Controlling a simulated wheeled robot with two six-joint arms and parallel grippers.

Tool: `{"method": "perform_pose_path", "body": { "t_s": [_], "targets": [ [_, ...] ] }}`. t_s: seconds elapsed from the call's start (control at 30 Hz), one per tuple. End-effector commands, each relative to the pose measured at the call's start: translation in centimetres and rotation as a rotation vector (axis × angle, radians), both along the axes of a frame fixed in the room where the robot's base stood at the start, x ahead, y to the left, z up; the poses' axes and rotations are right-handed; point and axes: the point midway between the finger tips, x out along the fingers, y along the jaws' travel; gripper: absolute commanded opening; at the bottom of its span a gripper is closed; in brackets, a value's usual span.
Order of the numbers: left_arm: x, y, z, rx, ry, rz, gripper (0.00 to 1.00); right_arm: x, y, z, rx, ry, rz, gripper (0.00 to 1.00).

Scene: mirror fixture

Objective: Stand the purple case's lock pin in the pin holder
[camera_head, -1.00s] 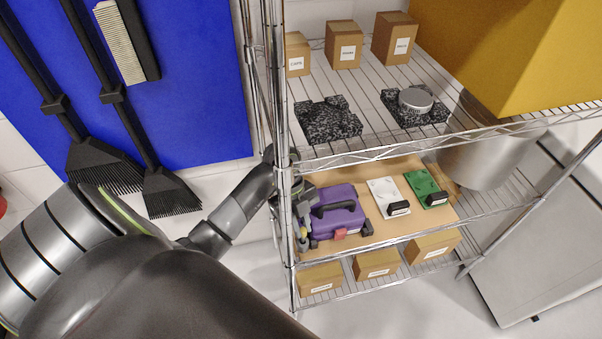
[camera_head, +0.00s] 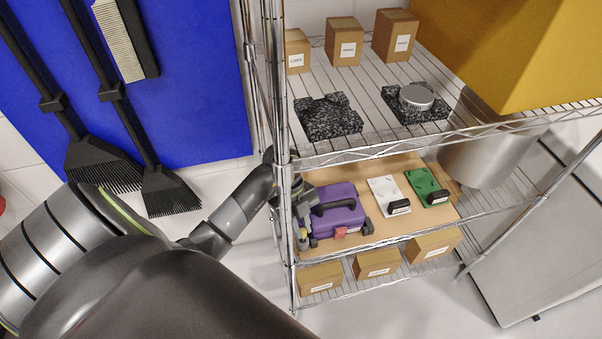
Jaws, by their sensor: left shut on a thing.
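The purple case (camera_head: 337,211) lies on the wooden board of the middle shelf, with a dark handle on top and a red piece at its front edge. My left gripper (camera_head: 303,230) reaches in past the shelf's left post and is at the case's left end. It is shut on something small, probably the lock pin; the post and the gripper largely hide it. A white block (camera_head: 382,191) and a green block (camera_head: 424,183), each with a black labelled piece, lie right of the case. I cannot tell which thing is the pin holder. My right gripper is out of view.
The chrome shelf post (camera_head: 284,190) stands close to my left arm. The upper wire shelf (camera_head: 365,95) hangs over the board and carries boxes, dark speckled blocks and a round metal part. Small cardboard boxes (camera_head: 378,264) stand below. The bare board (camera_head: 400,228) has little free room at the front.

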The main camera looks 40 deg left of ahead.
Motion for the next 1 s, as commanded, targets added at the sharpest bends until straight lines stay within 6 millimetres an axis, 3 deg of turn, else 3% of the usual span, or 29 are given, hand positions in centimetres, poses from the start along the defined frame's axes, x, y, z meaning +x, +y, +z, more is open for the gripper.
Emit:
{"method": "perform_pose_path", "body": {
  "t_s": [1.0],
  "targets": [
    [0.0,0.0,-1.4,0.0,0.0,0.001,0.0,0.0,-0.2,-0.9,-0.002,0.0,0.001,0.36]
  ]
}}
